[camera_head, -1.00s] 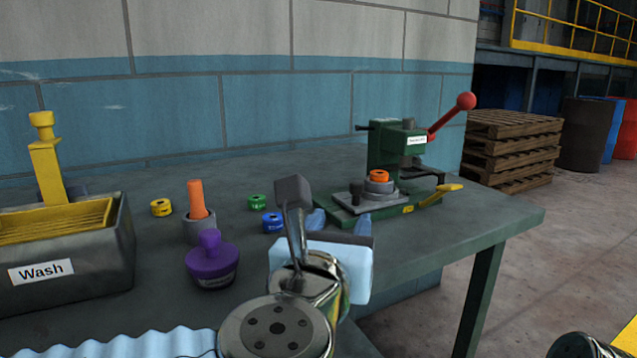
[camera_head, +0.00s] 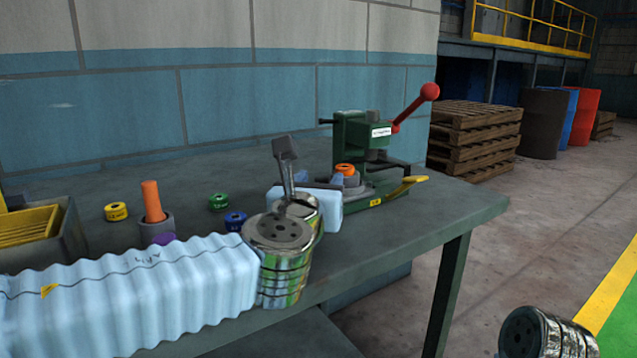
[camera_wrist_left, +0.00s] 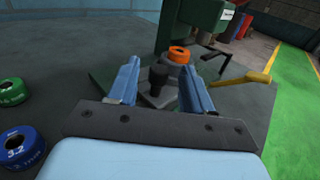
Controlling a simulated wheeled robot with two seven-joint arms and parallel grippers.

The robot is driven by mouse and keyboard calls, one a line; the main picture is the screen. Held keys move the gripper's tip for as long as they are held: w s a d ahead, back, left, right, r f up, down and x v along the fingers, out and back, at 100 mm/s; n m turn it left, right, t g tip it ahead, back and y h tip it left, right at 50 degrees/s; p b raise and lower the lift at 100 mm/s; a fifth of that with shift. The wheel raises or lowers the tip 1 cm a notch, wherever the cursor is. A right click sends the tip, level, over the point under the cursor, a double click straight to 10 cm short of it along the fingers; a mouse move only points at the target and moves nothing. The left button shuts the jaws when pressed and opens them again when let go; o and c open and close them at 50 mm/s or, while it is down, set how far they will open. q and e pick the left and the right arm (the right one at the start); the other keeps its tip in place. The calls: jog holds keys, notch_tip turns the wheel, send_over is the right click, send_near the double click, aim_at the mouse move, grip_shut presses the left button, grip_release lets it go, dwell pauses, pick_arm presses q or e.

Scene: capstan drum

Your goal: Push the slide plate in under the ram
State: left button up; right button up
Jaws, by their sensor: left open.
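The green arbor press (camera_head: 352,140) stands on the bench with its red-knobbed lever raised; its ram (camera_head: 377,156) hangs below the head. The slide plate (camera_wrist_left: 150,98) lies at the press's foot, with a dark upright knob (camera_wrist_left: 158,75) on it. An orange ring (camera_head: 345,169) sits on a grey piece behind the knob; it also shows in the left wrist view (camera_wrist_left: 179,54). My left gripper (camera_wrist_left: 161,82) is open, its two blue fingers on either side of the knob in the picture; contact cannot be told. In the head view my wrist hides much of the plate. My right gripper is out of view.
A yellow handle (camera_head: 405,186) sticks out right of the press. Green (camera_head: 218,202), blue (camera_head: 235,220) and yellow (camera_head: 117,211) rings, an orange-topped peg (camera_head: 153,201) and a yellow-filled tub (camera_head: 66,235) are to the left. The bench's right end is clear.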

aim_at(352, 170)
pick_arm(q)
jog(key=shift+w, duration=0.1)
grip_shut()
dwell(0.3)
jog(key=w+d, duration=0.2)
jog(key=d, duration=0.1)
jog(key=w+d, duration=0.1)
jog(key=d, duration=0.1)
jog(key=shift+w+d+r, duration=0.1)
jog(key=shift+w+d, duration=0.05)
jog(key=shift+w, duration=0.05)
grip_release()
jog(key=shift+w+d, duration=0.1)
